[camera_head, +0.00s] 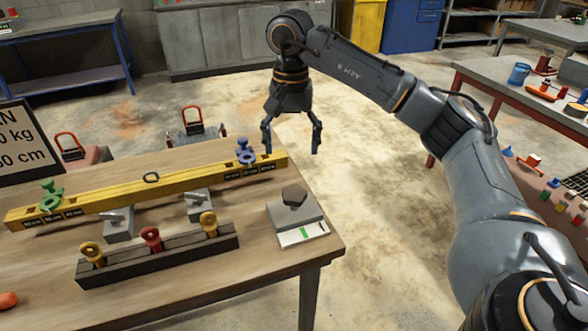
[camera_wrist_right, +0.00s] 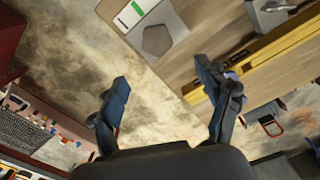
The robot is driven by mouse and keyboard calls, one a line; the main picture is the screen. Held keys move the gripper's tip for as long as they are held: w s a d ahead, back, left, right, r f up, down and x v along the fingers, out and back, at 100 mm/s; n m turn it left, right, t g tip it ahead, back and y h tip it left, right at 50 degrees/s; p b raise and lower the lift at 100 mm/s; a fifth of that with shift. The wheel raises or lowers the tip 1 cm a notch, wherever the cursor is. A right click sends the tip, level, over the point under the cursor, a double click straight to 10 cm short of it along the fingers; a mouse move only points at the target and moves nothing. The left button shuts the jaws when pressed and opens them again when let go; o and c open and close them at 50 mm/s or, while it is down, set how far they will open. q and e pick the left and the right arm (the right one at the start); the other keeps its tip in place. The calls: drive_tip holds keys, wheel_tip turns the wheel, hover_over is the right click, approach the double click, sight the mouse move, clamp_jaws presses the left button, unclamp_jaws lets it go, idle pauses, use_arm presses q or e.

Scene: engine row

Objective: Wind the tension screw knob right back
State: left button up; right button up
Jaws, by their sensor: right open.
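A dark hexagonal knob (camera_head: 294,195), which looks like the tension screw knob, sits on a grey block (camera_head: 284,209) at the right end of the wooden table. A white plate with a green mark (camera_head: 304,234) is on the block's near side. The knob also shows in the right wrist view (camera_wrist_right: 157,40), beyond the fingertips. My right gripper (camera_head: 291,149) is open and empty. It hangs fingers down past the table's far right edge, beyond the knob and apart from it. My left gripper is not in view.
A yellow beam (camera_head: 120,200) lies along the table, with a green weight (camera_head: 51,195) at its left and a blue one (camera_head: 245,152) near my right gripper. A dark rack (camera_head: 160,257) holds red and yellow pieces. Bare tabletop (camera_head: 255,265) lies in front of the block.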

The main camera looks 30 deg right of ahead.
sight(294, 191)
drive_tip(key=f+m+p, duration=0.4)
drive_tip(key=m+p, duration=0.1)
drive_tip(key=m, duration=0.1)
drive_tip(key=f+m+p, duration=0.4)
drive_tip(key=m, duration=0.3)
drive_tip(key=f+m+p, duration=0.4)
drive_tip(key=m+p, duration=0.1)
drive_tip(key=m, duration=0.1)
drive_tip(key=shift+s+d+f+m+p, duration=0.1)
drive_tip(key=shift+s+f+m+p, duration=0.1)
drive_tip(key=shift+s+m+p, duration=0.15)
drive_tip(key=c, duration=1.2)
drive_tip(key=shift+o, duration=0.2)
